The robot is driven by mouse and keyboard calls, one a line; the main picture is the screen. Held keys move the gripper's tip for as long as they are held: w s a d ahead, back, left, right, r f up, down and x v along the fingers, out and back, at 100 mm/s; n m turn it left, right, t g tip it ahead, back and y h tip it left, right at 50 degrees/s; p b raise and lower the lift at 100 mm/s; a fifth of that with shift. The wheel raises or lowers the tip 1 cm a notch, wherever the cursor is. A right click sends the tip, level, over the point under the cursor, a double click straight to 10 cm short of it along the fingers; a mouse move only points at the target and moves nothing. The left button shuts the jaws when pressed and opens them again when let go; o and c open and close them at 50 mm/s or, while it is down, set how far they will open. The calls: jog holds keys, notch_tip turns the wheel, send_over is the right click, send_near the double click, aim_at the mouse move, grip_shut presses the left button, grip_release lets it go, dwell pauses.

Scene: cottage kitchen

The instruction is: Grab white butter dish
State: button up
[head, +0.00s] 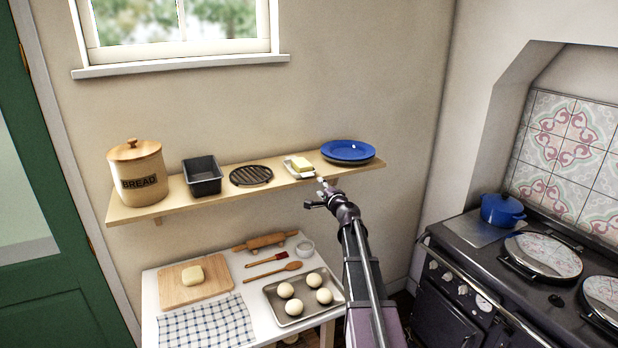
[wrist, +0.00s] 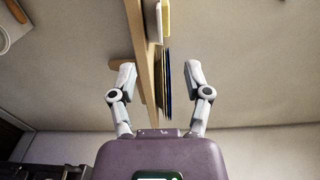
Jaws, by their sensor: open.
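The white butter dish (head: 290,172) holds a yellow block of butter (head: 302,164) and sits on the wooden wall shelf, left of the blue plates. My gripper (head: 318,193) is open and empty, in front of the shelf's front edge and just below and right of the dish in the head view. In the wrist view the open fingers of my gripper (wrist: 161,72) point toward the shelf, which appears edge-on between them. The dish (wrist: 155,22) shows at the top of that view, beyond the fingertips and partly cut off. I see no contact with it.
The shelf (head: 222,199) also holds blue plates (head: 348,151) close right of the dish, a round dark trivet (head: 251,175) at its left, a loaf tin (head: 202,177) and a bread bin (head: 137,172). A white table (head: 153,297) with baking things stands below.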

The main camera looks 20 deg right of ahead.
aim_at(309, 176)
jog(key=shift+w+a, duration=0.1)
jog(key=shift+w, duration=4.85)
grip_shut()
jog(key=shift+r, duration=0.1)
notch_tip(309, 176, up, 2)
jog(key=p, duration=0.2)
jog(key=shift+r+p, duration=0.2)
jog(key=shift+p, duration=0.15)
jog(key=shift+f, duration=0.1)
